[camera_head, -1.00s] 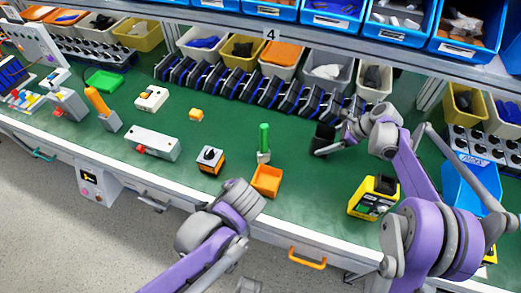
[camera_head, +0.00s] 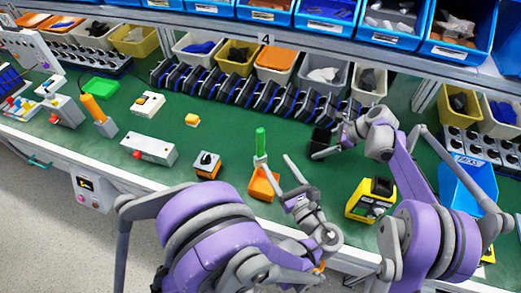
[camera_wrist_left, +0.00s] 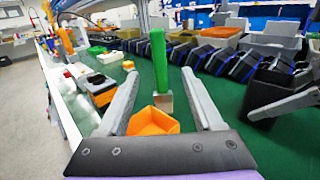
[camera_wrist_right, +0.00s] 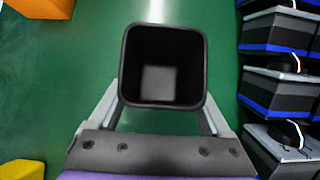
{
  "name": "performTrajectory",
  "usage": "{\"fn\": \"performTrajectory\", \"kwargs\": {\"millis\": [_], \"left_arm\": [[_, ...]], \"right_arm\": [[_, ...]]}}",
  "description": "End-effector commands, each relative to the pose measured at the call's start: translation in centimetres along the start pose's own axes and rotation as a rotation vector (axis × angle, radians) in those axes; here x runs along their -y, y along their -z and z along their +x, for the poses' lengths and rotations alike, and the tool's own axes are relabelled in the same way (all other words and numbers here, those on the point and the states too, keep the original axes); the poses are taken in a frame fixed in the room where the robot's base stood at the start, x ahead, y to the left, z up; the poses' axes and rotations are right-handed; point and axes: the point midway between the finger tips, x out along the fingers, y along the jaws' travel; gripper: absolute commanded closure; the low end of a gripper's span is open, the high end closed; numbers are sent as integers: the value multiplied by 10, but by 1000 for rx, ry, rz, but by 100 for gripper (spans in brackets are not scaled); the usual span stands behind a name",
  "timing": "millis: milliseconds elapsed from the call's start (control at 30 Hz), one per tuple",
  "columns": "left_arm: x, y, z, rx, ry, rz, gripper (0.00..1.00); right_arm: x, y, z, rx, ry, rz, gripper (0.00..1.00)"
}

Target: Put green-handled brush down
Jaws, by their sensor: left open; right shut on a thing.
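My left gripper (camera_head: 276,163) is open and empty, beside the bin and a little in front of the brush, apart from the brush. My right gripper (camera_head: 322,146) is shut on a black square cup (camera_head: 321,137). In the right wrist view, the cup (camera_wrist_right: 163,37) looks empty.
A black-and-orange rotary switch (camera_head: 207,163) is left of the bin, and a yellow-black device (camera_head: 371,197) is to the right. A row of black holders (camera_head: 235,92) lines the back. Green bench between brush and holders is clear.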

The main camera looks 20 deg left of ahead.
Motion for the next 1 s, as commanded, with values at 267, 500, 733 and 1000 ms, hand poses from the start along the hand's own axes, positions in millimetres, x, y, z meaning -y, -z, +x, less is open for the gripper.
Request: {"fn": "performTrajectory", "kwargs": {"millis": [267, 500, 733, 1000], "left_arm": [[-1, 0, 48, 0, -5, 1, 32], [-2, 0, 67, -1, -4, -1, 32], [-2, 0, 101, -2, -5, -1, 32], [-1, 0, 109, -2, -1, -2, 32]], "right_arm": [[0, 0, 0, 0, 0, 0, 76], [0, 0, 0, 0, 0, 0, 76], [0, 0, 0, 0, 0, 0, 76], [0, 0, 0, 0, 0, 0, 76]]}}
